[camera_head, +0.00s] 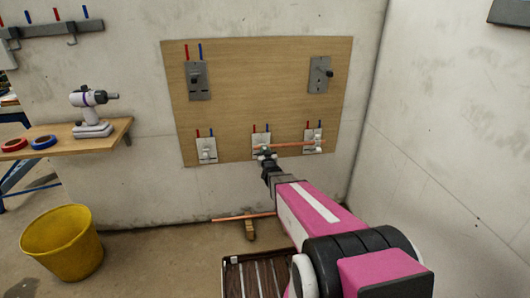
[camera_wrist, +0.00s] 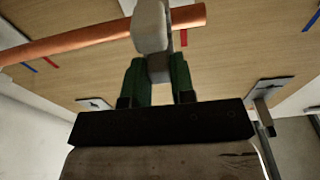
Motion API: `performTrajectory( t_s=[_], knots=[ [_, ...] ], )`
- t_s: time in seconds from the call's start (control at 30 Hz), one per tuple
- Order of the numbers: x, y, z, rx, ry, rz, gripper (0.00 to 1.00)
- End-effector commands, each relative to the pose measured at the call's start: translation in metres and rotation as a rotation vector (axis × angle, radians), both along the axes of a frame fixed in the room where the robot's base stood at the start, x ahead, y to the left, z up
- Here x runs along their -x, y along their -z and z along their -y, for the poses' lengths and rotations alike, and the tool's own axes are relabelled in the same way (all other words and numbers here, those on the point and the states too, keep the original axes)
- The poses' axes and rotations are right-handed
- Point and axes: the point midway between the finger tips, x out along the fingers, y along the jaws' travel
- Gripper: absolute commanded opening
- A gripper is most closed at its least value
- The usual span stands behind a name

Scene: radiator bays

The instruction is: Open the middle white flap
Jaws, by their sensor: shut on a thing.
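The wooden board on the wall carries three white fittings along its lower edge. The middle white flap (camera_head: 262,139) sits between the left one (camera_head: 206,150) and the right one (camera_head: 313,138), with red and blue marks above it. My gripper (camera_head: 265,154) is at the lower front of the middle fitting and partly hides it. In the wrist view, the green fingers of my gripper (camera_wrist: 160,76) are shut on the pale middle flap (camera_wrist: 151,28). How far the flap is turned cannot be told.
A copper pipe (camera_head: 291,144) runs from the middle fitting towards the right one, and it also crosses close by in the wrist view (camera_wrist: 80,38). Two grey valve plates (camera_head: 198,80) (camera_head: 320,75) sit higher. A yellow bucket (camera_head: 63,243) and a shelf (camera_head: 75,139) with a drill stand left.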

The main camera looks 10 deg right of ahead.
Motion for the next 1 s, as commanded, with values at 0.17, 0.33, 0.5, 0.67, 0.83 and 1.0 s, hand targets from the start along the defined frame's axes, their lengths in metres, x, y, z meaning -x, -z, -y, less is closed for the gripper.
performTrajectory(
  t_s=[0.17,0.33,0.5,0.67,0.83,1.0],
  knots=[
    [0.000,0.001,0.000,0.000,0.000,0.003,0.00],
    [0.000,0.001,0.000,0.000,0.000,0.002,0.00],
    [0.000,0.001,0.000,0.000,0.000,0.002,0.49],
    [0.000,0.001,0.000,0.000,0.000,0.003,0.49],
    [0.002,0.001,0.000,0.000,0.000,0.003,0.49],
    [0.015,0.002,0.000,0.000,0.000,0.003,0.49]
  ],
)
